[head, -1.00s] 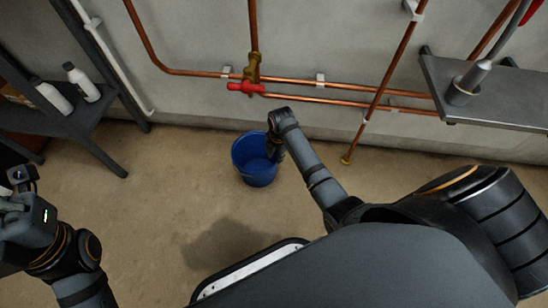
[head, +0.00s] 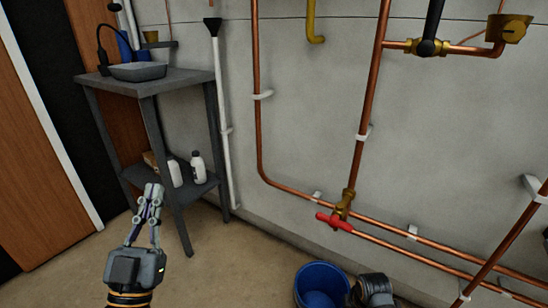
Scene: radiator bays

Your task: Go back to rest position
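My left gripper (head: 153,193) is raised in the lower left of the head view, pointing up. Its two fingers come together at the tips with nothing between them. It is in front of the dark shelf table, and I see no contact. A dark part of my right arm shows at the bottom edge, beside the blue bucket (head: 320,287). My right gripper's fingers are not visible.
A shelf table (head: 180,82) holds a grey basin (head: 138,71), with white bottles (head: 198,167) on its lower shelf. Copper pipes (head: 257,110) and a red-handled valve (head: 335,221) run along the wall. A wooden door (head: 35,150) is at left.

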